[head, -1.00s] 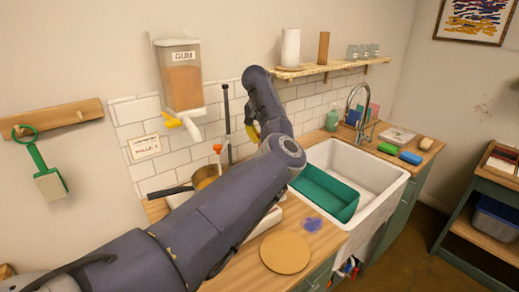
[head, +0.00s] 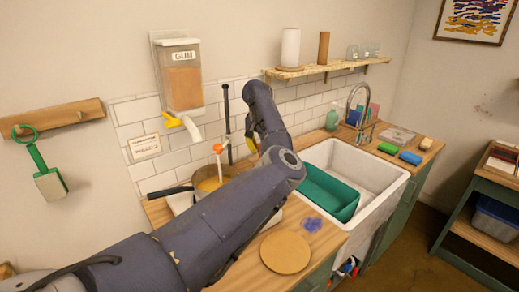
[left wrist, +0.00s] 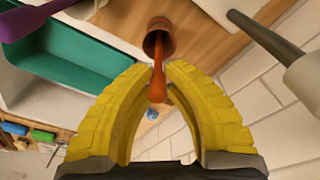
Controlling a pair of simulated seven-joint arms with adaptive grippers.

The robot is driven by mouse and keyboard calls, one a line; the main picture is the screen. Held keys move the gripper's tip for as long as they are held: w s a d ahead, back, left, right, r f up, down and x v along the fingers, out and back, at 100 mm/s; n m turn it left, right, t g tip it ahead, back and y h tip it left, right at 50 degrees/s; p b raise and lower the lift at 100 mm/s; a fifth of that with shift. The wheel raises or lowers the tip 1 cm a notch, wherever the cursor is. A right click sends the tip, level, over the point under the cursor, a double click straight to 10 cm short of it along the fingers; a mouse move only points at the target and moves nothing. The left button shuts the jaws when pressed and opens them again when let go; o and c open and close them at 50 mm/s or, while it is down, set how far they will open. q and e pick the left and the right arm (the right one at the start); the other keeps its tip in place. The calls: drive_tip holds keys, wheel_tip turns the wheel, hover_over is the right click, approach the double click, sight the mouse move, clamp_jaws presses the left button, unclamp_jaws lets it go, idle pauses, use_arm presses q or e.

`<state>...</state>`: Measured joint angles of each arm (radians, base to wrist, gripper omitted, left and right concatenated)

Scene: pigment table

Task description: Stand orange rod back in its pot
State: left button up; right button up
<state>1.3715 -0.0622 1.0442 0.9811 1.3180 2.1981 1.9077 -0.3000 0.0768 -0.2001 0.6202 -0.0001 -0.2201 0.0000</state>
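In the left wrist view, an orange-red rod (left wrist: 157,88) runs from the mouth of a small brown pot (left wrist: 158,40) to a rounded end between my yellow fingers. The pot is just beyond the fingertips, against the wooden counter. My left gripper (left wrist: 159,68) is shut on the rod, with the fingertips close on both sides of it. How deep the rod sits in the pot I cannot tell. In the head view the left gripper (head: 252,136) shows only partly behind my arm; the rod and pot are hidden there. The right gripper is not in view.
A pan (head: 208,184) with a white, orange-topped stick stands left of my arm. A dispenser (head: 181,82) hangs above. The sink (head: 372,165) holds a green tub (head: 330,192). A round board (head: 285,252) lies in front. A purple-ended object (left wrist: 30,20) is near the gripper.

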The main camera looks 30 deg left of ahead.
use_arm(q)
drive_tip(key=o, duration=0.4)
drive_tip(key=r, duration=0.4)
drive_tip(key=s+r, duration=0.1)
drive_tip(key=r, duration=0.7)
drive_tip(key=shift+s+d+r, duration=0.15)
drive_tip(key=shift+s+d, duration=0.05)
drive_tip(key=shift+d, duration=0.05)
